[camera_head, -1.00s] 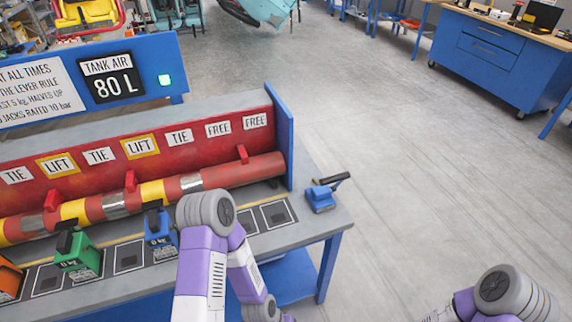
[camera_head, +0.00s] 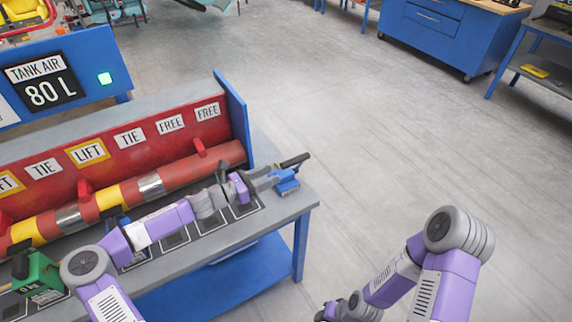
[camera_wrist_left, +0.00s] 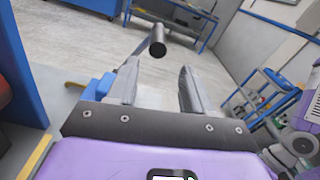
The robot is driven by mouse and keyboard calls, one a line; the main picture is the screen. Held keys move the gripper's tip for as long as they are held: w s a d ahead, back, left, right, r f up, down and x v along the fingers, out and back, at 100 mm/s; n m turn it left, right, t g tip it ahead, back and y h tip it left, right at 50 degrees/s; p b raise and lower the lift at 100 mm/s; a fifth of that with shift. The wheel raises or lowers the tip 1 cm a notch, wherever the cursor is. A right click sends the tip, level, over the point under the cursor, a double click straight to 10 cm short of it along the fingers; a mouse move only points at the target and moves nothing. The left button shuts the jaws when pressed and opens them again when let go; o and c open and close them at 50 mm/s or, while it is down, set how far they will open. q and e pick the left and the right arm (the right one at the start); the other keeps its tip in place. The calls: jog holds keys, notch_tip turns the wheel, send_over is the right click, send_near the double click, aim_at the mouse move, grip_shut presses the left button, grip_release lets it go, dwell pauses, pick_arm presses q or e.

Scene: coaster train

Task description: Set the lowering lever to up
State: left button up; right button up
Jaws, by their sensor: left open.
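The lowering lever is a small blue block (camera_head: 285,185) with a dark handle (camera_head: 296,159), at the right end of the grey bench. The handle slants up to the right. My left gripper (camera_head: 266,178) is open and empty, just left of the lever with its fingers toward it. In the left wrist view the round black handle end (camera_wrist_left: 157,42) shows beyond and between the open fingers (camera_wrist_left: 157,80), apart from them as far as I can tell. The blue block (camera_wrist_left: 92,93) is partly hidden behind the left finger.
The bench top (camera_head: 262,222) carries a red and yellow pipe (camera_head: 170,180) before a red labelled panel, which ends at a blue upright plate (camera_head: 235,118). A green block (camera_head: 38,275) stands at the left. The floor right of the bench is clear.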

aim_at(286, 165)
pick_arm(q)
jog(key=x, duration=0.2)
jog(key=b+x, duration=0.1)
jog(key=x, duration=0.4)
jog(key=shift+w+r, duration=0.35)
jog(key=shift+w, duration=0.05)
grip_shut()
